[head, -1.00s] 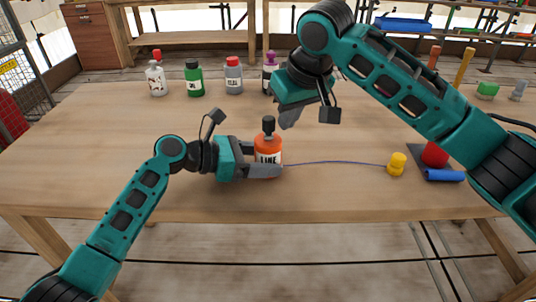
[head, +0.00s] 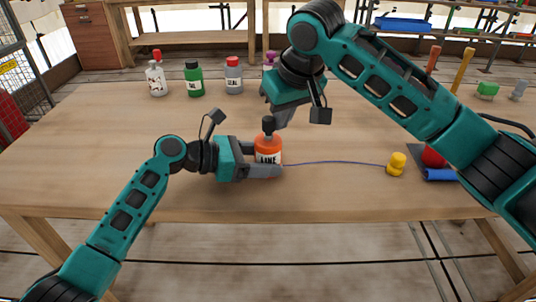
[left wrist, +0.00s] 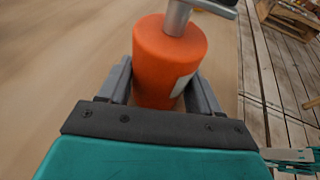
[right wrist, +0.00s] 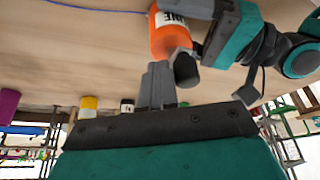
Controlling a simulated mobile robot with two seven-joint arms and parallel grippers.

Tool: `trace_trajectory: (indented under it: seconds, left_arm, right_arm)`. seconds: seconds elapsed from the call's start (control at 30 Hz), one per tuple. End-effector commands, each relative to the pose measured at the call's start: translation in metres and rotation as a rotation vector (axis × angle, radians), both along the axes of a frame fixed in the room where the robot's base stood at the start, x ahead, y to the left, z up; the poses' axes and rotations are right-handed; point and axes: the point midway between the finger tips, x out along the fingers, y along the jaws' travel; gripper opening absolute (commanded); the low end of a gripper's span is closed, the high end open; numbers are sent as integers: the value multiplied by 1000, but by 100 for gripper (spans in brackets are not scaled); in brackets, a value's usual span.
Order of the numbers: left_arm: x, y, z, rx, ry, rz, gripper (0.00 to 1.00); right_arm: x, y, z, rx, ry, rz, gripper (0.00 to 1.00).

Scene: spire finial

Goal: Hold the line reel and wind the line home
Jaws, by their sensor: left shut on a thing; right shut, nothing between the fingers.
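The orange line reel (head: 268,144) with a white LINE label stands upright on the table, a dark crank knob (head: 268,124) on top. It also shows in the left wrist view (left wrist: 168,62) and the right wrist view (right wrist: 170,40). My left gripper (head: 282,163) is shut on the reel's body from the left. My right gripper (head: 280,121) is shut and empty, its fingertips just above and beside the knob; I cannot tell if they touch it. A thin blue line (head: 335,163) runs from the reel across the table to a yellow piece (head: 396,164) at the right.
Several bottles (head: 194,79) stand along the table's back left. A red round thing (head: 433,157) and a blue roll (head: 441,174) lie at the right, partly behind my right arm. The left part of the table (head: 80,150) is clear.

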Motion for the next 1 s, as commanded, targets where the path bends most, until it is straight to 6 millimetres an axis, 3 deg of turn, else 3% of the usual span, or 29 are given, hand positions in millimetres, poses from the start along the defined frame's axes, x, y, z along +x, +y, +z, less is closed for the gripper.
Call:
trace_trajectory:
  seconds: [1.0]
  left_arm:
    - [0, 0, 0, 0, 1, 1, 47]
  right_arm:
    - [-13, 10, -1, 1, 3, 5, 0]
